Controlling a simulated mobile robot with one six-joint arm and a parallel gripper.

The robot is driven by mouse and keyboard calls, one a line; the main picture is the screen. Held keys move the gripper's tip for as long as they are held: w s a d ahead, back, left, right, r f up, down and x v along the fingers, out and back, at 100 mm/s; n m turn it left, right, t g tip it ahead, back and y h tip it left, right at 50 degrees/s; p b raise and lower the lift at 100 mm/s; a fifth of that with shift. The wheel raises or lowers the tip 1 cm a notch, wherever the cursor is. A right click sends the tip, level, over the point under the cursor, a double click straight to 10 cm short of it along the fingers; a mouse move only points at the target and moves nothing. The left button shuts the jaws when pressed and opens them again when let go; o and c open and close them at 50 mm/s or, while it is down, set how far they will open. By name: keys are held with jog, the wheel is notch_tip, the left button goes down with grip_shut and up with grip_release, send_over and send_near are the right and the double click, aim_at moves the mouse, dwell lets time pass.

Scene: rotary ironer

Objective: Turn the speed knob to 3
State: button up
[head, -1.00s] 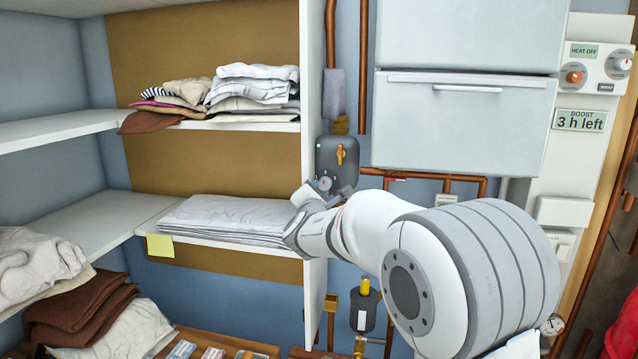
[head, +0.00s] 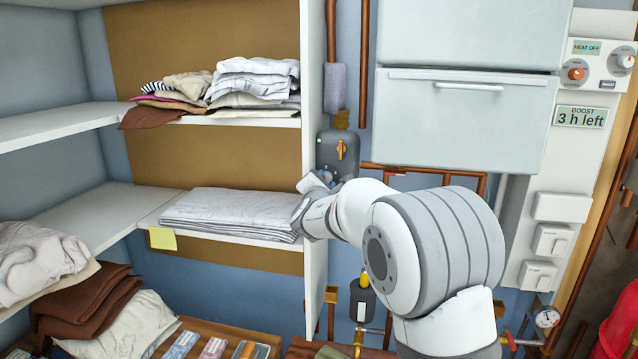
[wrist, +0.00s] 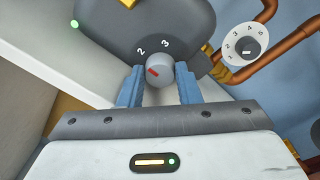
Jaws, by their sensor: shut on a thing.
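The speed knob (wrist: 160,68) is a small round grey knob with a red mark, on a dark grey box (wrist: 105,35). The numbers 2 and 3 show on the box above it; lower numbers are not visible. The red mark lies on the lower left of the knob's face, not toward the 3. My gripper (wrist: 158,84) has its two blue fingers on either side of the knob, shut on it. In the head view the box (head: 338,150) hangs beside the shelf's upright panel, and my wrist covers the knob.
A white numbered dial (wrist: 245,46) with a dark knob sits right of the box, near copper pipes (wrist: 285,45). The white shelf panel (head: 314,120) stands close to my wrist on the left. An orange lever (head: 341,149) is on the box's front.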

jog(key=shift+c, duration=0.6)
jog(key=shift+a+f+b, duration=0.1)
jog(key=shift+b, duration=0.8)
jog(key=m+b, duration=0.4)
jog(key=b, duration=0.4)
jog(key=m+b, duration=0.4)
jog(key=b, duration=0.4)
jog(key=m+b, duration=0.4)
jog(key=b, duration=0.4)
jog(key=shift+f+t+h, duration=0.25)
jog(key=shift+t+h, duration=0.15)
jog(key=shift+w+m, duration=0.1)
jog(key=shift+m, duration=0.2)
